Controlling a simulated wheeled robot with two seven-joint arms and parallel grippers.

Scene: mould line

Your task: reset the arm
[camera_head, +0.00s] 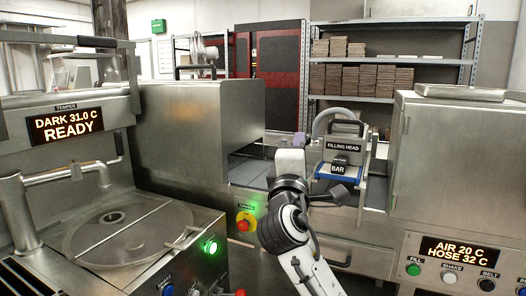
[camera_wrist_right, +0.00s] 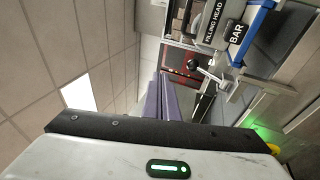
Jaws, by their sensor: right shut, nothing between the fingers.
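My right arm comes in from the bottom of the head view, and its pale hand (camera_head: 290,162) is raised in front of the machine line, left of the filling head (camera_head: 343,148). In the right wrist view my right gripper (camera_wrist_right: 162,82) has its two purple fingers together, with nothing between them. The filling head also shows at the top of the right wrist view (camera_wrist_right: 213,25), apart from the fingers. My left gripper is in neither view.
A tempering machine (camera_head: 70,128) reading READY stands at the left, with a round lidded tank (camera_head: 125,230). Steel housings (camera_head: 200,125) flank the line. A red stop button (camera_head: 243,225) and a control panel (camera_head: 455,265) face me. Shelves (camera_head: 390,99) with stacked brown blocks stand behind.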

